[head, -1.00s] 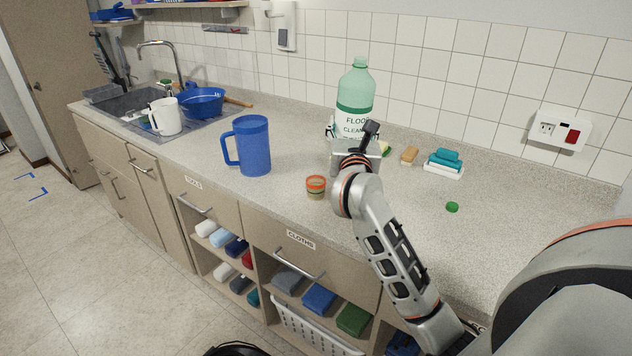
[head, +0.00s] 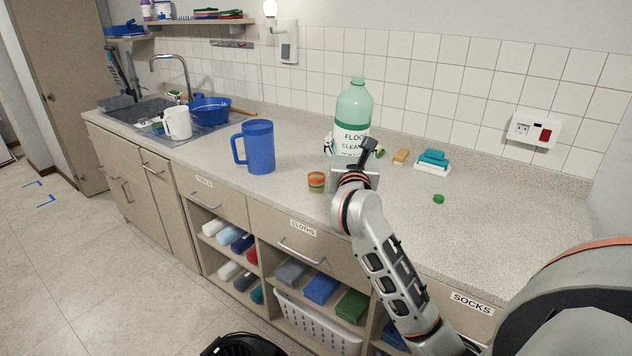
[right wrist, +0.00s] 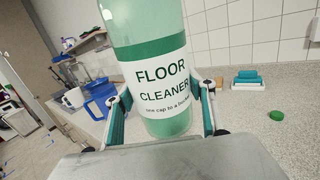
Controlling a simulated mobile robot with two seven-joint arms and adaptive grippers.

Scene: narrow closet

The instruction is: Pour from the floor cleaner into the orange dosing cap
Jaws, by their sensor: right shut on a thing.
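The floor cleaner (head: 354,106) is a translucent green bottle with a white label, upright and uncapped at the counter's back. My right gripper (head: 352,160) is closed around its lower part; the right wrist view shows the bottle (right wrist: 160,75) between the two fingers (right wrist: 163,108). I cannot tell whether its base touches the counter. The orange dosing cap (head: 316,182) stands upright near the counter's front edge, left of my right gripper and apart from it. My left gripper is not in view.
A blue jug (head: 259,147) stands left of the dosing cap, and a white mug (head: 177,122) is by the sink (head: 150,112). A small green cap (head: 438,199), a sponge (head: 401,156) and a teal brush on a white dish (head: 433,161) lie right. Counter front right is clear.

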